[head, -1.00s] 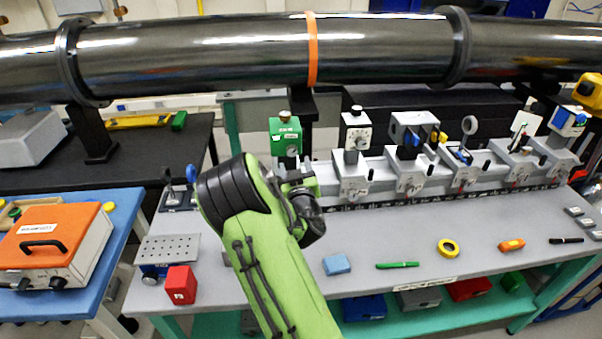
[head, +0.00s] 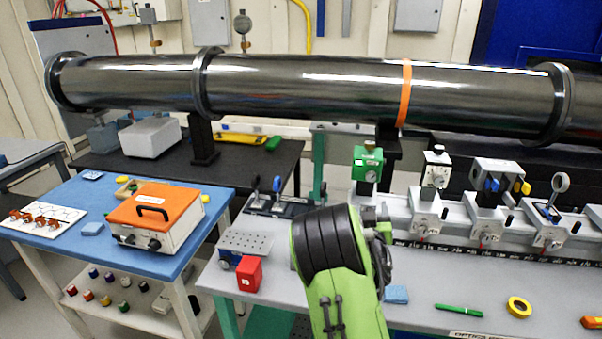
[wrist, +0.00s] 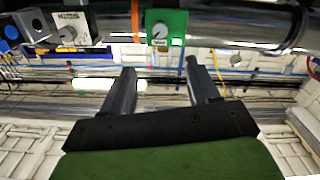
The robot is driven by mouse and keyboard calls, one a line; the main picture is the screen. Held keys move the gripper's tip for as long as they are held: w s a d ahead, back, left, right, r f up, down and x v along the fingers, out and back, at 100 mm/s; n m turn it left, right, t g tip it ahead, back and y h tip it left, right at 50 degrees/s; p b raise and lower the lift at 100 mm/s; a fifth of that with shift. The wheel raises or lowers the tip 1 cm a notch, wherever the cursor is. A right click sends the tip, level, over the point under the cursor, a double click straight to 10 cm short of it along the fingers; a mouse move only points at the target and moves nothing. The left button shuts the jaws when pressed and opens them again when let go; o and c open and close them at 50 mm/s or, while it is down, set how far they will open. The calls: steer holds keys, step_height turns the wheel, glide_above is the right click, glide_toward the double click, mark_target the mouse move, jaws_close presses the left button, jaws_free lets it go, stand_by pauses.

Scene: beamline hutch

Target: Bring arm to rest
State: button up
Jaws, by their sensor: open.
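My green arm rises from the bottom of the head view, over the front of the grey optics table (head: 440,290). In the head view its forearm hides most of the gripper. In the wrist view my gripper (wrist: 165,85) shows two dark fingers spread apart with nothing between them. A green box-shaped device with a dial (wrist: 166,32) appears beyond the fingertips, apart from them. The same green device (head: 367,164) stands on the rail in the head view, just above and behind my arm.
A long dark beam pipe (head: 300,88) runs across the back. Rail-mounted instruments (head: 495,184) stand to the right. A red block (head: 249,274) and a perforated plate (head: 245,243) lie left of my arm. A blue cart (head: 75,190) holds an orange-topped box (head: 158,217).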

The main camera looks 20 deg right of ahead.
steer(key=s+a+r+m+g+y, duration=0.1)
steer(key=s+a+r+g+y, duration=0.2)
steer(key=s+a, duration=0.45)
steer(key=s+a+r+g+y, duration=0.2)
steer(key=s+a+g+y, duration=0.15)
steer(key=s+a, duration=0.4)
steer(key=s+a+f+n+g+y, duration=0.1)
steer(key=s+a+n+y, duration=0.3)
steer(key=s+a, duration=0.8)
steer(key=s+n+g, duration=0.1)
steer(key=s, duration=0.3)
steer(key=shift+a+f+g, duration=0.25)
steer(key=shift+g, duration=0.1)
